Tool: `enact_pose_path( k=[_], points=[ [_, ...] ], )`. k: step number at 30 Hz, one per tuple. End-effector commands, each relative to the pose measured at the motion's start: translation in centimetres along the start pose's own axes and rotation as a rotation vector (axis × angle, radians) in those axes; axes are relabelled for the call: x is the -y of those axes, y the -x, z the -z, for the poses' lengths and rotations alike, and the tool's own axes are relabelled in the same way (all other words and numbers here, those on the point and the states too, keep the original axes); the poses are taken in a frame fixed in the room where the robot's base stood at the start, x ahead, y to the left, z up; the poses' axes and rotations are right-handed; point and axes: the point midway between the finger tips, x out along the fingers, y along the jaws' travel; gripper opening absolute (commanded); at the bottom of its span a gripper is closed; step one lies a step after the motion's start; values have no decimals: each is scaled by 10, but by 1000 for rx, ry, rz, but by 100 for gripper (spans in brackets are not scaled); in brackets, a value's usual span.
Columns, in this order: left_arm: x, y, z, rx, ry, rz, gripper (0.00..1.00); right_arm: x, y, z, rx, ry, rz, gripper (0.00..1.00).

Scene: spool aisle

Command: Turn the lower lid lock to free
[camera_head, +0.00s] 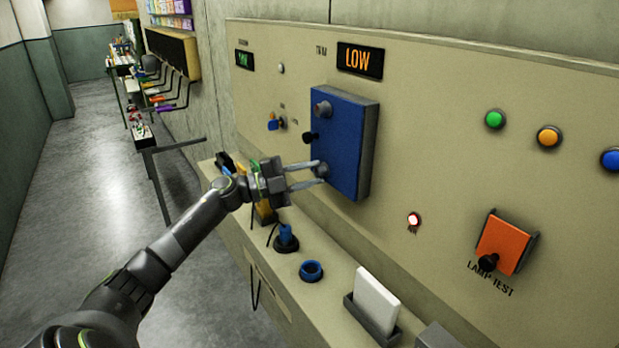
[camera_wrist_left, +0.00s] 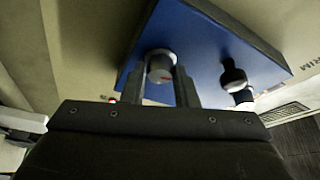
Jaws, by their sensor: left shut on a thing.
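A blue lid (camera_head: 342,140) stands out from the beige wall panel, closed as far as I see. It carries a grey upper lock knob (camera_head: 323,108), a black knob (camera_head: 310,137) and a lower lid lock (camera_head: 321,170). My left gripper (camera_head: 318,173) reaches in from the left and is shut on the lower lid lock. In the left wrist view the lower lock (camera_wrist_left: 161,67) is a round grey knob with a red mark, between the two fingers (camera_wrist_left: 160,88). My right gripper is not in view.
A LOW display (camera_head: 360,61) sits above the lid. An orange lamp-test cover (camera_head: 505,243) and coloured buttons (camera_head: 494,119) are to the right. Below, a ledge holds a blue ring (camera_head: 311,271), a blue plug (camera_head: 286,238) and a white card (camera_head: 376,301). The floor (camera_head: 95,200) at left is open.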

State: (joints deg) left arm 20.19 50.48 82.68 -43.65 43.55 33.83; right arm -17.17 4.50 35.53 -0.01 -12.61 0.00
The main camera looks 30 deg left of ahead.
Motion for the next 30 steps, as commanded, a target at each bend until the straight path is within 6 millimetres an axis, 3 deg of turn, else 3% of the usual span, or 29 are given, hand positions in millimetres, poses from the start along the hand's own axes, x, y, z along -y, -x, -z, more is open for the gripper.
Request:
enact_pose_path(
  k=[12, 29, 30],
  points=[
    [0, 0, 0, -1, -176, -75, 4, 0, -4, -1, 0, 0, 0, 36],
    [0, 0, 0, -2, -201, -85, 4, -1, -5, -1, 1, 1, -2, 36],
    [0, 0, 0, -2, -201, -85, 31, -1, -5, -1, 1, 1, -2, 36]
  ],
)
